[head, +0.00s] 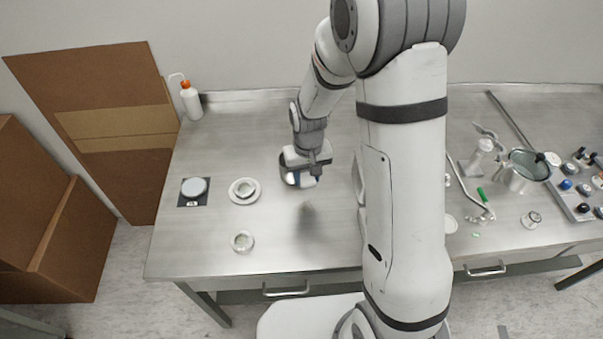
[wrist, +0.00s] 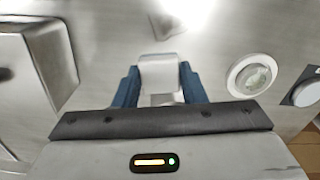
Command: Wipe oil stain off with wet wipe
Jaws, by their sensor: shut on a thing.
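My gripper (head: 301,179) is over the middle of the steel bench, its blue fingers pointing down. In the wrist view my gripper (wrist: 160,88) is shut on a white wipe (wrist: 160,72), which sits between the two blue fingers. In the head view the white wipe (head: 309,182) shows beside the fingers. A small faint greenish-grey mark (head: 307,206) lies on the bench just in front of the gripper; it may be the oil stain, but I cannot tell for sure. Whether the wipe touches the bench is unclear.
A white dish (head: 244,190), a small scale (head: 194,188) and a glass dish (head: 242,242) stand left of the gripper. A wash bottle (head: 191,101) stands at the back left. Tools, a stand and a metal pot (head: 526,165) are at the right. The bench's front middle is clear.

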